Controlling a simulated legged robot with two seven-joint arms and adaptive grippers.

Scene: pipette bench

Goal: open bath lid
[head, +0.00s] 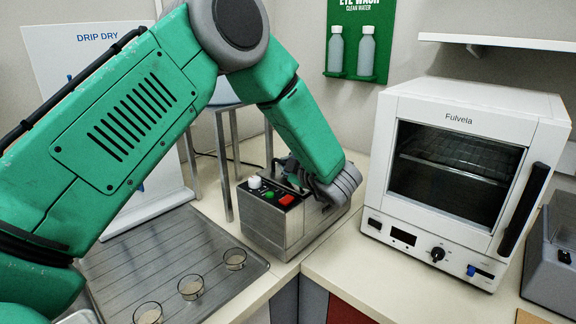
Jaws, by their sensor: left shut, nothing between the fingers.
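The bath (283,228) is a brushed metal box in the corner of the bench. Its sloping black front panel carries a white knob, a green button and a red button. My left arm reaches over it from the left. My left gripper (291,170) is shut and empty, low over the top of the bath behind the panel. The forearm and wrist cover much of the bath's top, so I cannot tell how the lid sits or whether the gripper touches it. My right gripper is out of view.
A white oven (462,180) with a dark window stands just right of the bath. A ridged draining tray (165,248) with small glass dishes (190,287) lies at the front left. A metal-legged stand (222,165) is behind it. Eye-wash bottles (366,50) hang on the wall.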

